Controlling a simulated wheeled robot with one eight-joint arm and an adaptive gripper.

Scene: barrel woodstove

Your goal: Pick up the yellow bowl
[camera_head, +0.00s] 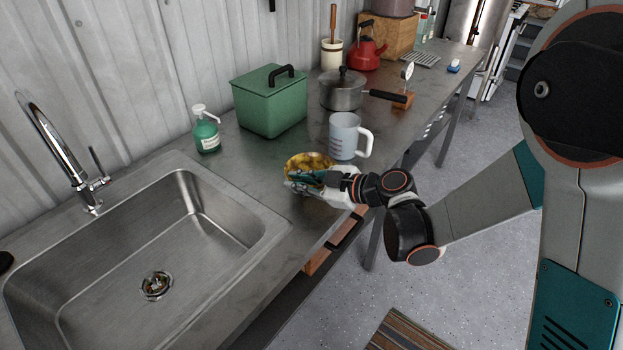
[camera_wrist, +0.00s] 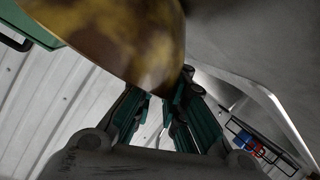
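The mottled yellow bowl (camera_head: 306,160) is at the front part of the metal counter, between the sink and the measuring jug. My gripper (camera_head: 300,182) is at the bowl's near side and covers part of it. In the wrist view the brown-yellow bowl (camera_wrist: 120,40) fills the upper left, very close to the camera. The teal fingers of my gripper (camera_wrist: 162,90) meet its lower edge, with a gap between them further back. The bowl hides part of one finger, so I cannot tell whether they are closed on it.
A green box (camera_head: 268,105), a soap bottle (camera_head: 206,135) and a lidded pot (camera_head: 342,92) stand further back. The steel sink (camera_head: 150,240) is to the left. Bare counter (camera_head: 248,168) lies left of the bowl.

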